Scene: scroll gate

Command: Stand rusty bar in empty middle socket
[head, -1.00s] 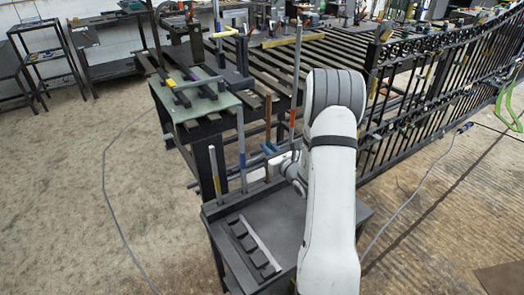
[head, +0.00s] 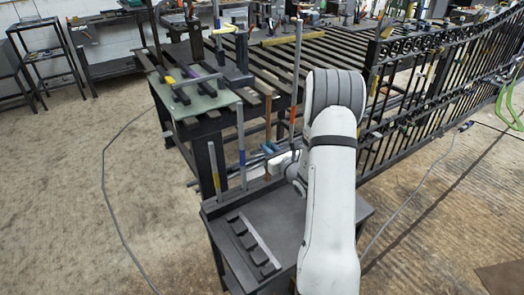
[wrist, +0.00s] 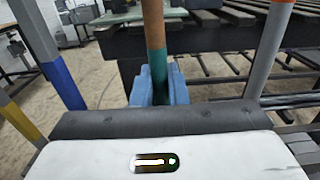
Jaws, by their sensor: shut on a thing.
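The rusty bar (wrist: 154,27) is brown with a teal band and stands about upright. My gripper (wrist: 159,88) has blue fingers and is shut on the bar at its teal band. In the head view the bar (head: 267,112) rises above my gripper (head: 268,150), at the back of the small dark table. Other bars stand in the row: one with a yellow band (head: 214,165), one with a blue band (head: 241,140) and one with an orange band (head: 295,90). The middle socket is not visible.
The dark table (head: 285,225) carries a notched block (head: 252,245) at its left. A black gate (head: 430,90) stands at right. The floor at left is mostly clear, with a cable.

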